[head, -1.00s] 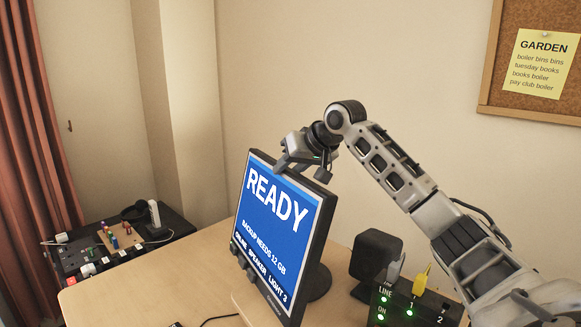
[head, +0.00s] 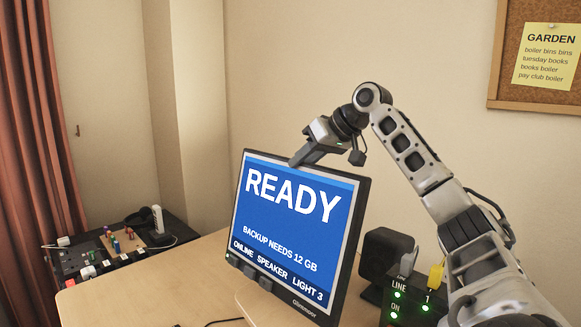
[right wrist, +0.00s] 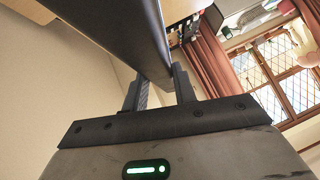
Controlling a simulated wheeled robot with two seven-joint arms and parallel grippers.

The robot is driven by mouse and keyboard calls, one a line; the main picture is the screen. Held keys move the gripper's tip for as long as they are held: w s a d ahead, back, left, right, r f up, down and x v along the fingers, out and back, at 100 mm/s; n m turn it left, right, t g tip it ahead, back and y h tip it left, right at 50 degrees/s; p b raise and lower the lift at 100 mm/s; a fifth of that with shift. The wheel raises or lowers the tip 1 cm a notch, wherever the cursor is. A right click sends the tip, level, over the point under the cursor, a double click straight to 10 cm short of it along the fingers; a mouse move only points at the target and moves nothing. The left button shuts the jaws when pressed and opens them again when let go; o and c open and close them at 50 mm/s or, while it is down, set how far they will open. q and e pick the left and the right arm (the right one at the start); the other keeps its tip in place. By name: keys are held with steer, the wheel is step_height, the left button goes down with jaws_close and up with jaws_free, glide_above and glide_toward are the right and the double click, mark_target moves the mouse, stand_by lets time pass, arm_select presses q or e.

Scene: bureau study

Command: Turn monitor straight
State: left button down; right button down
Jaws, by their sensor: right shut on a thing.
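The monitor (head: 290,235) stands on the desk with a blue screen that reads READY. Its face is turned more toward me than edge-on, still angled somewhat to the left. My right gripper (head: 296,162) is at the monitor's top edge, shut on it. In the right wrist view the two fingers (right wrist: 160,92) close on the dark top edge of the monitor (right wrist: 125,35). The monitor's foot is hidden behind the screen. My left gripper is not in view.
A black speaker (head: 384,253) and a dark box with green lights and cables (head: 412,305) stand close to the right of the monitor. The desk (head: 150,285) is mostly clear on the left. A dark side table (head: 75,262) with small objects is at the far left.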

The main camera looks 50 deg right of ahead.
steer(key=c, duration=1.1)
jaws_free()
steer(key=v, duration=1.6)
steer(key=shift+s+d, duration=0.1)
steer(key=shift+f, duration=0.1)
